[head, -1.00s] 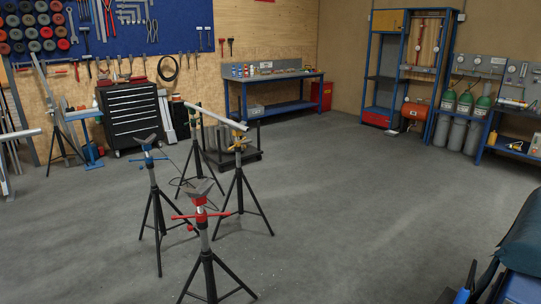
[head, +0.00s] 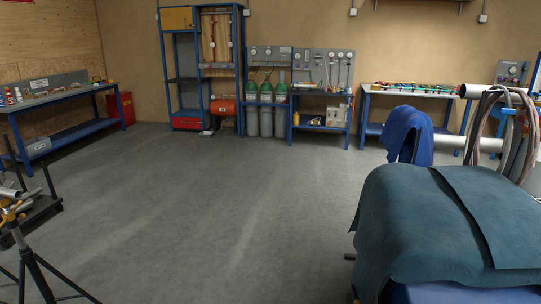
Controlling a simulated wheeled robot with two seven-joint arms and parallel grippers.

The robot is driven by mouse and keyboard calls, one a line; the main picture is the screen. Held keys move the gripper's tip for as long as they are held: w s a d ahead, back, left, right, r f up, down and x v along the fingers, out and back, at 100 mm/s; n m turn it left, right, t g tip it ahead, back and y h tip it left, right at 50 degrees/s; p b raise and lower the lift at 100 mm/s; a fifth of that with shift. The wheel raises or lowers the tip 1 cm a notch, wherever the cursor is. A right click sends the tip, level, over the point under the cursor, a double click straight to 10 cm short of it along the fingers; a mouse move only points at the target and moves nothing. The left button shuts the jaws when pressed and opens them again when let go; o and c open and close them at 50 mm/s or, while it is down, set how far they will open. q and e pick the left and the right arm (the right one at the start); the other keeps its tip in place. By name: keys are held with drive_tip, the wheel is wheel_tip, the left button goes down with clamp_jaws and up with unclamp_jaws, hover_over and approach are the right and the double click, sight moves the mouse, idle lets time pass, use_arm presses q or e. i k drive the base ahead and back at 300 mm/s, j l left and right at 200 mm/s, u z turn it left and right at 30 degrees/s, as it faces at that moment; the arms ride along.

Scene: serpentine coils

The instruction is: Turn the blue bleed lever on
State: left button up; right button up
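I cannot make out a blue bleed lever at this distance. Across the room in the head view stands a blue rack (head: 163,84) with vertical copper-coloured pipes (head: 211,42) and an orange tank (head: 223,107) low down. To its right is a grey panel with gauges (head: 270,58) above several grey cylinders with green tops (head: 266,120). Another gauge panel (head: 322,68) stands beside it over a blue bench. Neither of my grippers is in view.
Open grey floor (head: 230,190) lies ahead. A teal cover (head: 420,225) drapes something blue at the near right, with hoses (head: 515,115) behind it. A black tripod stand (head: 35,265) is at the near left. A workbench (head: 70,97) and red cabinet (head: 120,110) stand at left.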

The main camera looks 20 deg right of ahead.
sight(506, 110)
drive_tip(key=i+z, duration=0.45)
drive_tip(key=i+j+z, duration=0.3)
drive_tip(key=i+z, duration=0.15)
drive_tip(key=i+j+z, duration=0.65)
drive_tip(key=z, duration=0.2)
drive_tip(key=i+j+z, duration=0.15)
drive_tip(key=j+z, duration=0.2)
drive_tip(key=i+j+z, duration=0.1)
drive_tip(key=j+z, duration=1.1)
drive_tip(key=j, duration=0.45)
drive_tip(key=i+j, duration=0.05)
